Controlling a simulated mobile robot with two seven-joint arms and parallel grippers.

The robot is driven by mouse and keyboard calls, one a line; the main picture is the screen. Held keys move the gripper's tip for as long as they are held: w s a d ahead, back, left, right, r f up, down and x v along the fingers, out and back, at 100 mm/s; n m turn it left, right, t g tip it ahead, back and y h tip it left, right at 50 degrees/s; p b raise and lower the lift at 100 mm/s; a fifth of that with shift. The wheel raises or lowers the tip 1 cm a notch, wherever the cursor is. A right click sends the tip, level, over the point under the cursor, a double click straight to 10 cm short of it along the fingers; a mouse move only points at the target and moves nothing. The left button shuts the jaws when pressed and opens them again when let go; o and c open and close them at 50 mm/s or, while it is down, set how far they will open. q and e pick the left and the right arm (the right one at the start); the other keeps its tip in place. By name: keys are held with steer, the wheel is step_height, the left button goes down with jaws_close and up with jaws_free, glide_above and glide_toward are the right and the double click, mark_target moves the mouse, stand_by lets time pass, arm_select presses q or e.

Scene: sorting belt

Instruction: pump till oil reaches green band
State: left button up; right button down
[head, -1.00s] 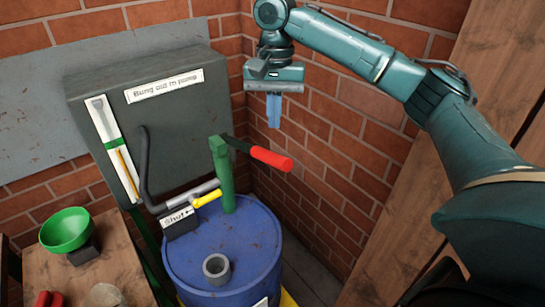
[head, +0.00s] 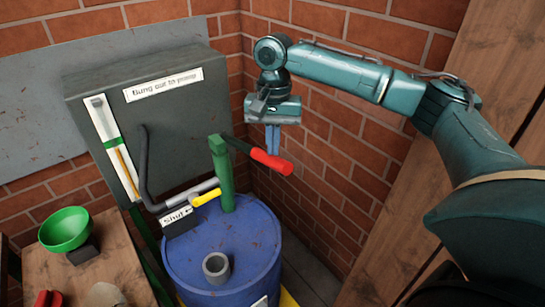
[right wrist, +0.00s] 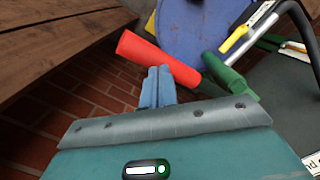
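The green hand pump (head: 222,172) stands upright on the blue drum (head: 240,240). Its lever ends in a red handle (head: 271,161) pointing right and slightly down. My left gripper is out of view.
A yellow valve lever (head: 206,198) sits on the pipe beside a "Shut" tag (head: 178,220). A dark bent pipe (head: 146,170) runs up the tank. A brick wall is close behind my gripper.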

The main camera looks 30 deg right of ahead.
steer(key=shift+f, duration=2.25)
steer(key=shift+w+d+r, duration=0.25)
steer(key=shift+w+d, duration=0.2)
steer(key=shift+w, duration=0.15)
steer(key=shift+w+d+r, duration=0.25)
steer(key=shift+w+d, duration=0.2)
steer(key=shift+w, duration=0.15)
steer(key=shift+r, duration=0.1)
step_height(320, 180, up, 13)
glide_above(273, 158)
steer(key=w+d, duration=0.4)
steer(key=w, duration=0.1)
steer(key=shift+a, duration=0.1)
